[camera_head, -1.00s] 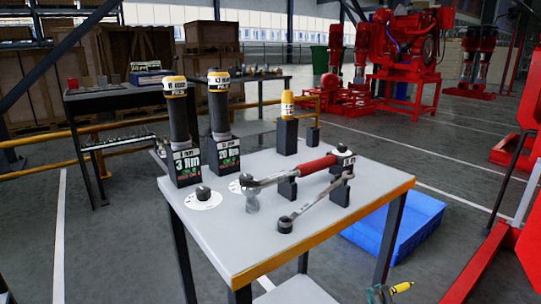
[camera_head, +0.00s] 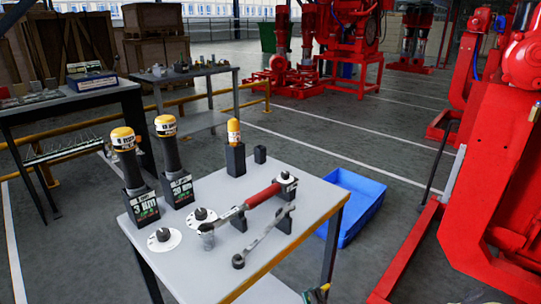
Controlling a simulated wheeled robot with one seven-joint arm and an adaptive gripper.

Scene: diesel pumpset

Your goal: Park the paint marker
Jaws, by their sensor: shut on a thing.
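My gripper (camera_head: 314,296) shows only in part at the bottom edge of the head view, just right of the grey table's near corner. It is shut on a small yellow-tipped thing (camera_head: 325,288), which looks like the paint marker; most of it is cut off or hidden. On the table (camera_head: 215,262), a yellow-capped upright piece (camera_head: 234,131) stands in a black block (camera_head: 235,160).
Two yellow-topped testers (camera_head: 128,165) (camera_head: 172,160) stand at the table's left. A red-handled torque wrench (camera_head: 262,196) and a spanner (camera_head: 265,236) rest on black supports. A blue bin (camera_head: 352,205) is on the floor behind. Red machinery (camera_head: 500,200) fills the right side.

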